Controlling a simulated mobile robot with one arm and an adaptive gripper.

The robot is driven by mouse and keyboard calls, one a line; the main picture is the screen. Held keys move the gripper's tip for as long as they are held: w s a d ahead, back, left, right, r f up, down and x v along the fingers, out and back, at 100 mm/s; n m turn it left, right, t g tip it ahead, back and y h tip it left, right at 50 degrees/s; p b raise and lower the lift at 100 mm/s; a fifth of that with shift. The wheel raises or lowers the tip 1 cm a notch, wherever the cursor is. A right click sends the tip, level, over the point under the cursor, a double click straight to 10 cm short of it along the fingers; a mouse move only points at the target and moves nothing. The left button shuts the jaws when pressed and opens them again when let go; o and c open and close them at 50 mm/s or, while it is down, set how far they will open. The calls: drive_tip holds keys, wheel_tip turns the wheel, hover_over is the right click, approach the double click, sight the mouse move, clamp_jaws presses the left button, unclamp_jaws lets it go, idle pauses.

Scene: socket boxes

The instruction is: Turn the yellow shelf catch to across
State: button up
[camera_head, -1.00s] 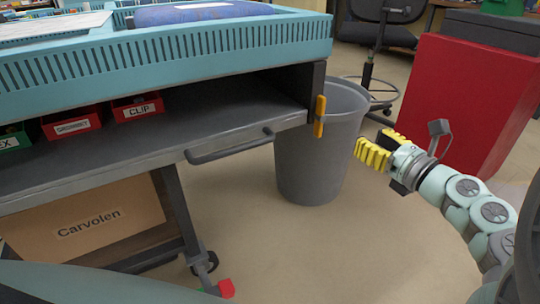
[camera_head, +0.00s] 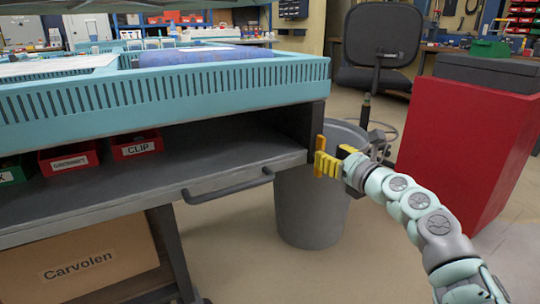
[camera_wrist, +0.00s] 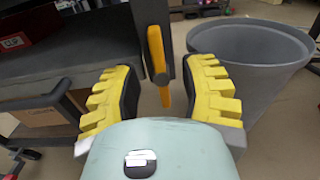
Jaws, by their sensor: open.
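The yellow shelf catch (camera_wrist: 156,52) is a slim bar on a round pivot at the front corner post of the shelf. In the wrist view it stands close to upright, along the post, between my two fingers and apart from both. In the head view the catch (camera_head: 320,143) shows just above my yellow fingers, which hide its lower part. My gripper (camera_head: 330,164) is open and empty at the shelf corner; it also shows in the wrist view (camera_wrist: 162,95), one finger on each side of the catch. The grey shelf (camera_head: 110,188) has a dark front handle (camera_head: 228,187).
A grey bin (camera_head: 305,215) stands behind and below my gripper. A red cabinet (camera_head: 465,140) is to the right, an office chair (camera_head: 378,45) behind. A blue tray (camera_head: 160,88) tops the shelf. Small labelled boxes (camera_head: 137,146) sit inside.

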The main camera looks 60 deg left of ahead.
drive_tip(key=shift+a+b, duration=0.3)
drive_tip(key=shift+a, duration=1.25)
drive_tip(key=shift+o, duration=0.2)
drive_tip(key=shift+d, duration=0.1)
clamp_jaws()
